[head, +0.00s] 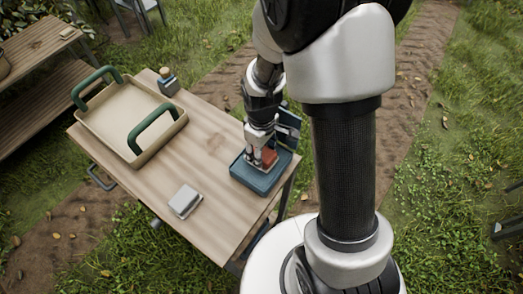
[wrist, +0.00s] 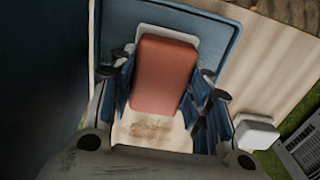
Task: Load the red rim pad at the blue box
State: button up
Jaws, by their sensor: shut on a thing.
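The red pad (wrist: 162,75) is a rounded block. In the wrist view it lies between the blue-lined fingers of my gripper (wrist: 165,92), which is shut on it. In the head view my gripper (head: 261,161) points down over the blue box (head: 245,178) at the table's right end, with the red pad (head: 270,157) low at its fingertips. The box rim (wrist: 226,25) shows behind the pad in the wrist view. A pale, brown-stained surface (wrist: 150,130) shows at the pad's near end. I cannot tell whether the pad touches the box's inside.
A beige tray (head: 103,137) with green handles stands on the wooden table (head: 205,140). A white-grey block (head: 185,200) lies near the front edge. The table's middle is clear. Another bench (head: 35,50) stands at upper left.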

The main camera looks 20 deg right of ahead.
jog(key=shift+s+f+b, duration=0.1)
jog(key=shift+f+b, duration=0.35)
jog(key=shift+f, duration=0.15)
dwell(1.3)
jog(key=shift+r+p, duration=2.9)
jog(key=shift+r, duration=0.7)
jog(key=shift+f, duration=0.1)
